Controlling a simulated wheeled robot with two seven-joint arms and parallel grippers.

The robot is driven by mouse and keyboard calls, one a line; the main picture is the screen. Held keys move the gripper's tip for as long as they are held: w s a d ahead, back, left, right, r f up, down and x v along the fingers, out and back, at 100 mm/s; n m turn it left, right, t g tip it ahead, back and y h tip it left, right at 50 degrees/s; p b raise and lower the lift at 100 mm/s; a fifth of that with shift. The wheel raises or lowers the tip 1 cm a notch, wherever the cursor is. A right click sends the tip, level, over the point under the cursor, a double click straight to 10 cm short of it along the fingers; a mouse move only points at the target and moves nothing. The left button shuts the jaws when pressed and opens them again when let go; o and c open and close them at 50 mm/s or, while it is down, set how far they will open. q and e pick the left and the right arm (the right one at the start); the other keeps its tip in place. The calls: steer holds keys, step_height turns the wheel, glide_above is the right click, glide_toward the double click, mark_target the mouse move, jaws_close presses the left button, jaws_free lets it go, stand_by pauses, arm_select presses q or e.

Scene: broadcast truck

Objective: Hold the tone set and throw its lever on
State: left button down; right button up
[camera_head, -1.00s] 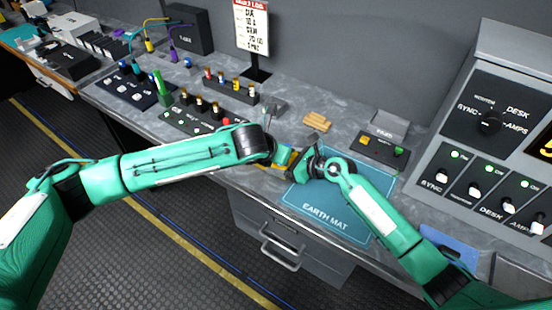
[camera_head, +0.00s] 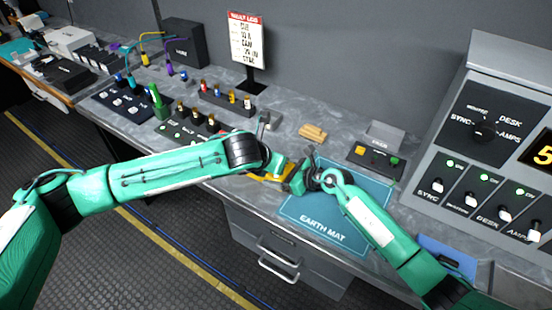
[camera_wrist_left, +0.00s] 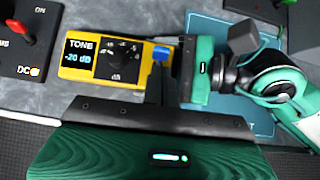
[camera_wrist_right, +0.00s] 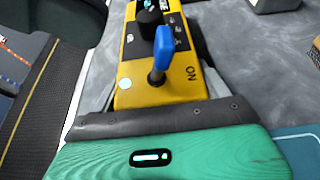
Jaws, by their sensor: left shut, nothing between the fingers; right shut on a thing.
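The tone set is a yellow box (camera_wrist_left: 75,72) with a "-20 dB" display and a black knob (camera_wrist_left: 121,53). Its blue lever (camera_wrist_right: 164,48) stands at one end, tilted, with "ON" printed to its right in the right wrist view. My right gripper (camera_wrist_right: 160,88) is shut on the tone set, a finger along each side. My left gripper (camera_wrist_left: 164,84) is shut and empty, its tips close beside the lever (camera_wrist_left: 161,54); I cannot tell whether they touch. In the head view, the tone set (camera_head: 266,177) is mostly hidden by my grippers.
A blue earth mat (camera_head: 325,226) lies at the bench front. Behind stand a small box with yellow and green buttons (camera_head: 375,157), wooden blocks (camera_head: 312,131) and the fault log sign (camera_head: 246,45). A switch console (camera_head: 480,150) bounds the right; patch panels (camera_head: 190,130) lie left.

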arm_select(q)
steer(key=v, duration=1.2)
steer(key=shift+w+d+r, duration=0.2)
steer(key=shift+r, duration=0.35)
arm_select(e)
steer(key=o, duration=1.2)
steer(key=shift+s+d, duration=0.1)
